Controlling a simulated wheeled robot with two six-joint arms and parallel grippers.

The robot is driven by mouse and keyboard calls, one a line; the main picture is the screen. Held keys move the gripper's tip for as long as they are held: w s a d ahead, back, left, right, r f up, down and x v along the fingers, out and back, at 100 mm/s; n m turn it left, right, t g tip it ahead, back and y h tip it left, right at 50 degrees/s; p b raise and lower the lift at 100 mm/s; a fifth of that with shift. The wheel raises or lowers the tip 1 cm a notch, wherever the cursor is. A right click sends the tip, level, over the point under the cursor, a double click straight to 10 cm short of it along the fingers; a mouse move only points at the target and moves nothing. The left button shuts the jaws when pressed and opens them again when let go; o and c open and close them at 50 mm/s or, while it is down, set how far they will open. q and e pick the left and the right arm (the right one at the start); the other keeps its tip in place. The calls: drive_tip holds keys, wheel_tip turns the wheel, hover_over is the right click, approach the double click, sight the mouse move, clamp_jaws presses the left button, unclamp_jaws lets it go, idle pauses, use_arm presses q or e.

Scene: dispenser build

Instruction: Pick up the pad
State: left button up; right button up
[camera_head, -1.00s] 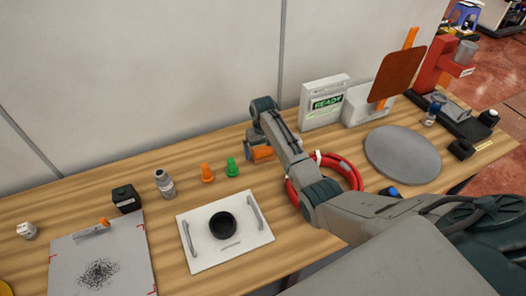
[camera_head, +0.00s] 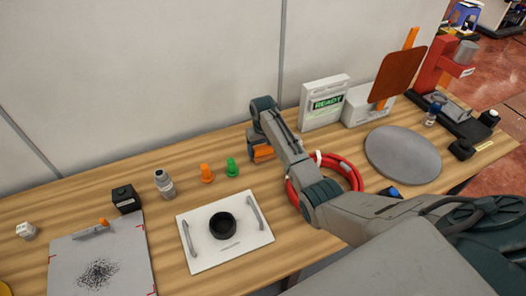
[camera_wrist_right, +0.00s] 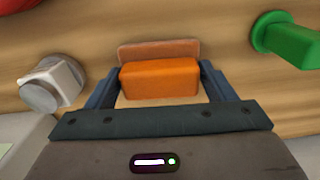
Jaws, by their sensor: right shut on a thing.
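The pad is an orange block (camera_head: 263,153) with a brown layer along one side. It is at the back of the wooden table, near the wall. In the right wrist view the pad (camera_wrist_right: 160,80) sits between the two dark fingers. My right gripper (camera_head: 259,148) is shut on the pad and shows in the right wrist view (camera_wrist_right: 162,72). The arm partly hides the pad in the head view. I cannot tell whether the pad touches the table. My left gripper is out of view.
A green peg (camera_head: 232,167) and an orange peg (camera_head: 207,173) stand left of the gripper. A red ring (camera_head: 347,169) lies to its right, partly under my arm. A white READY box (camera_head: 324,103) stands behind. A handled white plate (camera_head: 203,253) lies in front.

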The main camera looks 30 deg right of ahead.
drive_tip(key=shift+r, duration=0.45)
drive_tip(key=shift+w+r+b, duration=0.1)
drive_tip(key=shift+r+b, duration=0.4)
drive_tip(key=shift+r, duration=0.15)
drive_tip(key=s+a+b, duration=0.1)
drive_tip(key=s+a, duration=0.2)
drive_tip(key=s+a+r+b, duration=0.1)
drive_tip(key=s+a, duration=0.2)
drive_tip(key=a, duration=0.1)
drive_tip(key=s+a+b, duration=0.1)
drive_tip(key=s+a, duration=0.1)
drive_tip(key=a, duration=0.1)
drive_tip(key=shift+s+a+r, duration=0.3)
drive_tip(key=shift+s+a, duration=0.05)
drive_tip(key=shift+s, duration=0.05)
drive_tip(key=shift+s+a+r+p, duration=0.2)
drive_tip(key=shift+s+a+p, duration=0.1)
drive_tip(key=shift+a+p, duration=0.1)
drive_tip(key=shift+s+a, duration=0.45)
drive_tip(key=shift+a, duration=0.05)
